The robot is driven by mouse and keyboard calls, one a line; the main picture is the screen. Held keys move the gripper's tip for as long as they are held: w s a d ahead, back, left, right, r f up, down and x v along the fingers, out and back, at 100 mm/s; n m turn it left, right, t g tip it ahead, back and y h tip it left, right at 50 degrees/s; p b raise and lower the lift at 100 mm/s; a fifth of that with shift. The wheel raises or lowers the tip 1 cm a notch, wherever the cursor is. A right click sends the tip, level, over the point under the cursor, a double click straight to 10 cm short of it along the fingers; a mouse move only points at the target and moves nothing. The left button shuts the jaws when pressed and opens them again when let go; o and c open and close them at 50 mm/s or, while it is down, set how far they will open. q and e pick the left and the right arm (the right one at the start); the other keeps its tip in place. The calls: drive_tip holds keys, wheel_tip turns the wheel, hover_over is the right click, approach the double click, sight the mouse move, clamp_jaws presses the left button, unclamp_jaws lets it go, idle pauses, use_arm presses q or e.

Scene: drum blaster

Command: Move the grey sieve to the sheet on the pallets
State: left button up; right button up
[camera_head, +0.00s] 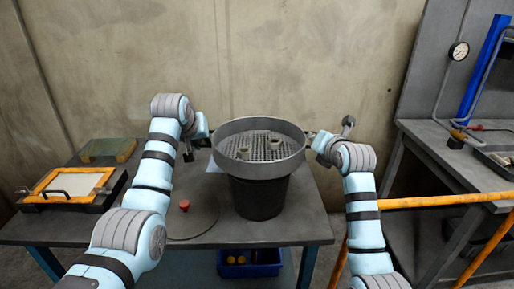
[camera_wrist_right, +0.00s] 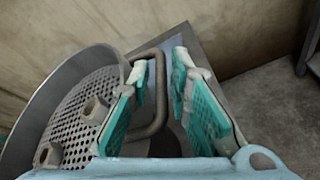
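The grey sieve (camera_head: 262,169) is a round, deep-rimmed pan with a perforated floor. It sits on top of a dark bucket (camera_head: 258,198) and has a few small blocky parts in it. My left gripper (camera_head: 207,142) is at the sieve's left side; its fingers are too small to read. My right gripper (camera_head: 316,140) is at the sieve's right side. In the right wrist view the sieve (camera_wrist_right: 72,112) fills the left, and its bent handle (camera_wrist_right: 158,92) lies between the open, parted fingers. I see no sheet on pallets.
The bucket stands on a dark table (camera_head: 290,228) with a red-knobbed round plate (camera_head: 190,222) beside it. An orange-framed white panel (camera_head: 75,185) lies at the left. A blue bin (camera_head: 250,266) is below. An orange rail (camera_head: 440,201) and a bench with a gauge (camera_head: 459,51) are at the right.

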use_arm(q)
clamp_jaws()
use_arm(e)
clamp_jaws()
use_arm(q)
drive_tip(key=shift+r, duration=0.2)
use_arm(e)
drive_tip(key=shift+r, duration=0.15)
